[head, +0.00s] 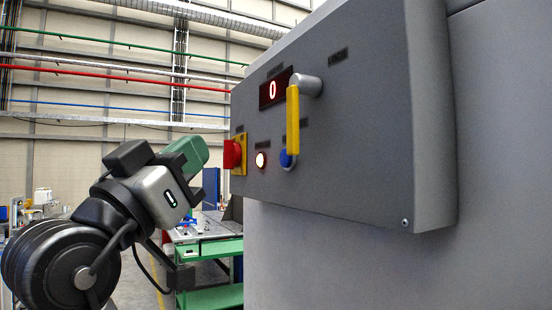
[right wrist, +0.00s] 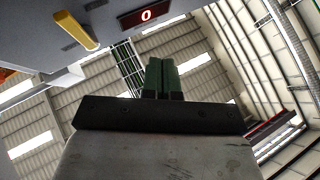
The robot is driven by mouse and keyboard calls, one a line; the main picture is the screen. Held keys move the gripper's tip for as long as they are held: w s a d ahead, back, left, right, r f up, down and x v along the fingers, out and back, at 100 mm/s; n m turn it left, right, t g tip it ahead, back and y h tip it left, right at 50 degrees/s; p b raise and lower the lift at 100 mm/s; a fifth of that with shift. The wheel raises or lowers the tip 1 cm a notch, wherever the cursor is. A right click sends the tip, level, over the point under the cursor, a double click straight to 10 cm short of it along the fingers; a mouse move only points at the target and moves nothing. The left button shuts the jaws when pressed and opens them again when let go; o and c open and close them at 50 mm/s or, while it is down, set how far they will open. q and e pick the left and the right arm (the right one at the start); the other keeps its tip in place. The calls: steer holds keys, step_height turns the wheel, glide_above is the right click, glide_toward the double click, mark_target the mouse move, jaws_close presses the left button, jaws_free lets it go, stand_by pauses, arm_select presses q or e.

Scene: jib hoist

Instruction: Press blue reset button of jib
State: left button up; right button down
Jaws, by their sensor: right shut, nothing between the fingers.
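The blue button (head: 286,158) sits low on the grey control panel (head: 360,130) in the head view, partly behind the yellow handle (head: 292,120). A lit round lamp or button (head: 261,160) is to its left, and a red knob on a yellow plate (head: 238,154) is at the panel's left edge. My right gripper (head: 196,153) is left of the panel, apart from the blue button. Its green fingers also show in the right wrist view (right wrist: 161,78), closed together and empty. The blue button does not show in the right wrist view. My left gripper is not in view.
A red digital display (head: 273,90) reading 0 is above the button; it also shows in the right wrist view (right wrist: 146,16). The yellow handle hangs from a grey knob (head: 308,84) and stands out in front of the panel. A green workbench (head: 212,250) is behind, lower left.

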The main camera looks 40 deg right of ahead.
mark_target(285, 158)
steer(key=s+d+p, duration=0.1)
steer(key=s+d, duration=0.1)
steer(key=d, duration=0.6)
steer(key=shift+d, duration=0.25)
steer(key=shift+d, duration=0.1)
stand_by(2.0)
steer(key=shift+s+d, duration=0.15)
steer(key=shift+d, duration=0.2)
steer(key=shift+s+d, duration=0.1)
steer(key=shift+d, duration=0.3)
stand_by(0.8)
steer(key=shift+a, duration=0.1)
steer(key=shift+w+a, duration=0.2)
steer(key=shift+a, duration=0.45)
